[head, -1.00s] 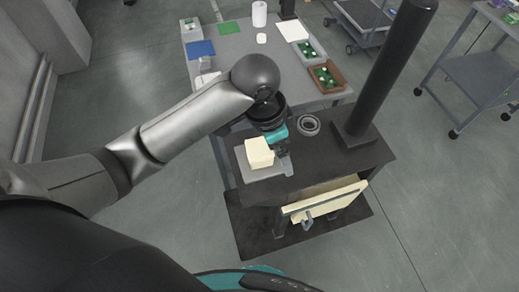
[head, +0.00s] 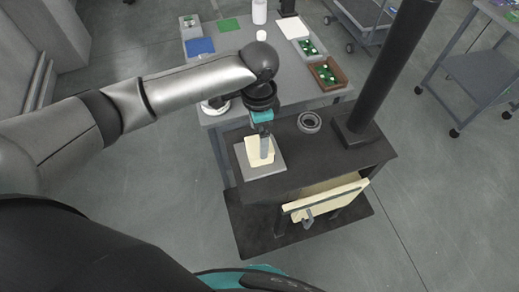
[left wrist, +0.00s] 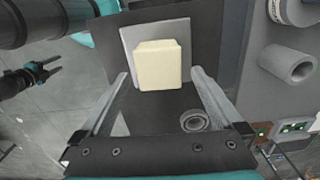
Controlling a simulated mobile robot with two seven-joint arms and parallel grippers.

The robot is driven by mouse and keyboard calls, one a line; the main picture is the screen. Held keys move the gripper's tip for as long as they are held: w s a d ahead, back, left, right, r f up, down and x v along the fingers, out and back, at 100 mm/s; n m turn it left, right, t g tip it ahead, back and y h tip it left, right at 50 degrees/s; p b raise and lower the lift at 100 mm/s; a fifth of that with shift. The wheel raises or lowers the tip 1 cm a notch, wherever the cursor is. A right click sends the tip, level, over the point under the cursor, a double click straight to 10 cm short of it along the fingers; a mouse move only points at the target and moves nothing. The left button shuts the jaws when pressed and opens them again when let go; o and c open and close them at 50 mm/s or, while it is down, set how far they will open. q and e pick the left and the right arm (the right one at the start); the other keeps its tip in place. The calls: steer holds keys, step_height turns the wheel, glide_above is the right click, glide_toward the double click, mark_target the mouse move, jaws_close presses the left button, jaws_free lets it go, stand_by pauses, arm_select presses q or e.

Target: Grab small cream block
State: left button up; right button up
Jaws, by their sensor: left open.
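The small cream block (head: 254,153) rests on a grey square plate (head: 273,168) on the dark bench. My left gripper (head: 265,153) points down over it and hides part of it in the head view. In the left wrist view the cream block (left wrist: 159,65) lies between the lines of the two spread fingers, with the grey plate (left wrist: 127,45) around it. The left gripper is open and holds nothing. I cannot tell how high it is above the block. My right gripper (left wrist: 50,71) shows small at the left of the left wrist view, its fingers apart and empty.
A grey ring (head: 309,122) lies right of the plate on the bench. A grey table (head: 235,45) with trays stands behind.

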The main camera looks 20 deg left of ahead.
arm_select(q)
step_height(320, 180, down, 6)
steer(key=shift+d+f+b, duration=0.1)
steer(key=shift+f+b, duration=0.15)
steer(key=shift+b, duration=0.1)
steer(key=c, duration=1.5)
jaws_close()
steer(key=shift+r, duration=0.15)
